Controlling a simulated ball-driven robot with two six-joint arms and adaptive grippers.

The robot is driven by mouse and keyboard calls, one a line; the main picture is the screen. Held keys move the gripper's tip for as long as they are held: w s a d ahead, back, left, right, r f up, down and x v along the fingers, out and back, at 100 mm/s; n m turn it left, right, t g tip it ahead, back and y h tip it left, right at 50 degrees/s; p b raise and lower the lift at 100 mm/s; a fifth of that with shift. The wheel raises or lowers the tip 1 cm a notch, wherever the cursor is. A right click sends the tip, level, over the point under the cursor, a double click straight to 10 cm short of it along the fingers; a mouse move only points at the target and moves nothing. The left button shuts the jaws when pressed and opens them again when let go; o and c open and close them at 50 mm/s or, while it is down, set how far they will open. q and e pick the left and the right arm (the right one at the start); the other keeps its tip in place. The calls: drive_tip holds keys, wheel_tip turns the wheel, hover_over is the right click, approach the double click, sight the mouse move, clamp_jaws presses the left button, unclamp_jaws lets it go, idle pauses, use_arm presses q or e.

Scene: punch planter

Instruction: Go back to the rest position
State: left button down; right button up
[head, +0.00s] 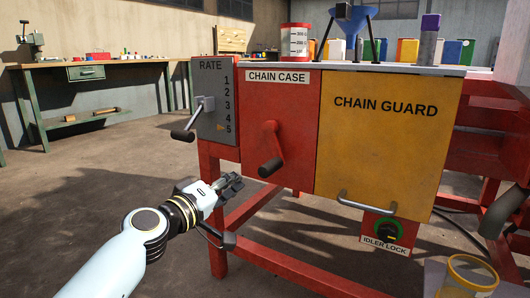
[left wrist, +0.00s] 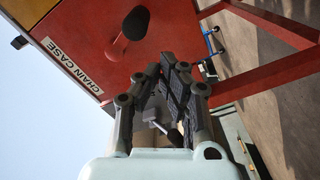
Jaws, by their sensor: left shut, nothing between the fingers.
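My left gripper (head: 234,184) is in the head view, in front of the machine's red leg and below the rate panel and red chain case. Its fingers are shut and empty. In the left wrist view, the black fingers (left wrist: 166,66) lie close together, below the crank grip on the red panel. My left arm reaches in from the bottom left. My right gripper is not in the head view.
The red chain case (head: 287,100) carries a crank (head: 270,167). The grey rate panel (head: 209,88) has a lever (head: 184,134). The yellow chain guard (head: 385,140) has a bar handle (head: 367,204) above the idler lock knob (head: 386,230). A yellow-rimmed jar (head: 470,262) stands bottom right. Floor at left is open.

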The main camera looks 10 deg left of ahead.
use_arm(q)
drive_tip(key=shift+s+a, duration=0.15)
drive_tip(key=shift+s, duration=0.35)
